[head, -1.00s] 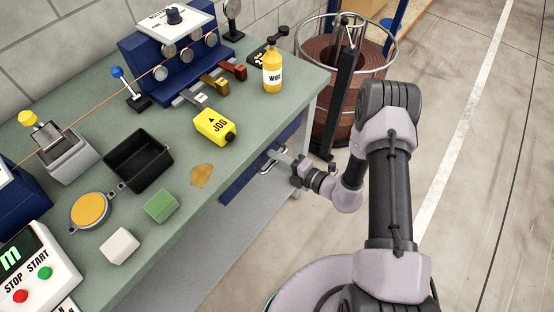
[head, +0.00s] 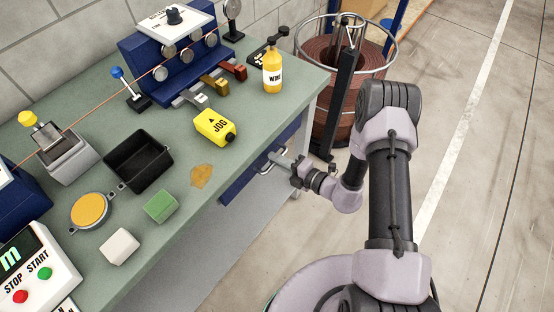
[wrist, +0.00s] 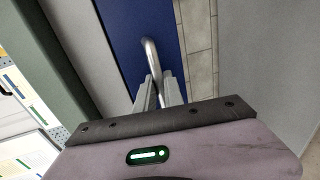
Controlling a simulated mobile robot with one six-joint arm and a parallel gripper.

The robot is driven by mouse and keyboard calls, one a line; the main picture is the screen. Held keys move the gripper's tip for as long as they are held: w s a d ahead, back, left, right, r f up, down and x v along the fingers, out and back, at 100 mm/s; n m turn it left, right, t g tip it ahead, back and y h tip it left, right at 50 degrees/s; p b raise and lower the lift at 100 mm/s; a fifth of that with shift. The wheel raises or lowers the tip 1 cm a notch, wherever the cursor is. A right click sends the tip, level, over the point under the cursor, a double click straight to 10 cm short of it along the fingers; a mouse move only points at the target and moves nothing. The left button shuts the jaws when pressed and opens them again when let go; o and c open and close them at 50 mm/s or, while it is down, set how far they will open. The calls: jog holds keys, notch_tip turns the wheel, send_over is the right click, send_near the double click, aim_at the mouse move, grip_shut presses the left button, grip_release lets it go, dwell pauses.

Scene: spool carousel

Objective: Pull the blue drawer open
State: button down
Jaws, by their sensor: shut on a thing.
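The blue drawer (head: 240,186) is set under the green worktop, and its front also shows in the wrist view (wrist: 125,45). It looks shut, or nearly so; the worktop hides its top. A grey metal bar handle (head: 266,167) stands out from its front. My gripper (head: 278,157) is at the handle. In the wrist view the handle (wrist: 150,52) runs down between the two fingers of my gripper (wrist: 158,88), which are closed on it. The fingertips partly hide the handle's lower end.
The green worktop (head: 240,115) overhangs the drawer. A wire spool in a metal cage (head: 335,115) stands beyond the bench. The floor (head: 470,200) at right is clear.

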dwell(0.7)
jog(key=f+p+v, duration=0.1)
jog(key=f+v, duration=0.1)
jog(key=v, duration=1)
jog(key=d+f+p+v, duration=0.1)
jog(key=f+v, duration=0.2)
jog(key=v, duration=0.9)
jog(key=shift+s, duration=0.35)
jog(key=c, duration=1.5)
grip_release()
jog(key=shift+o, duration=0.2)
jog(key=p+v, duration=0.3)
jog(key=v, duration=1.4)
jog(key=shift+d+p, duration=0.15)
jog(key=shift+p, duration=0.15)
jog(key=shift+f, duration=0.1)
